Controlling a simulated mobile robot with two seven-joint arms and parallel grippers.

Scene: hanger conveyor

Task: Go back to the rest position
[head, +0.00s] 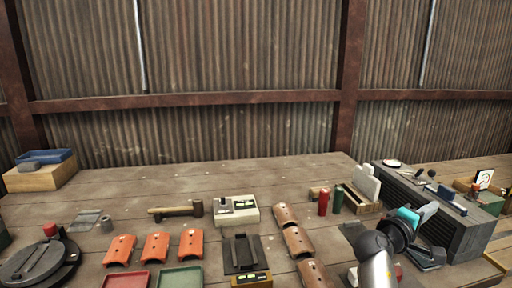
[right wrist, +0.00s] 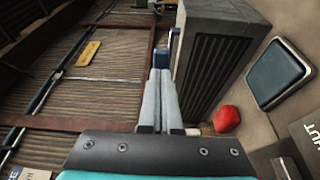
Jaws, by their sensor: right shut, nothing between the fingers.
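My right gripper (head: 431,209) is at the right of the head view, at the end of my arm with a teal band, in front of the dark ribbed block (head: 462,237). In the right wrist view its two grey fingers (right wrist: 161,75) lie side by side, shut, with nothing between them. The ribbed block (right wrist: 212,65) stands just right of the fingers there; I cannot tell whether they touch it. My left gripper is in neither view.
The wooden table holds orange tiles (head: 156,247), a cream control box (head: 236,211), a red cylinder (head: 324,202) and a green cylinder (head: 338,201). A blue tray (head: 47,157) sits back left. The table's back middle is clear. A red lump (right wrist: 226,119) lies near the fingers.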

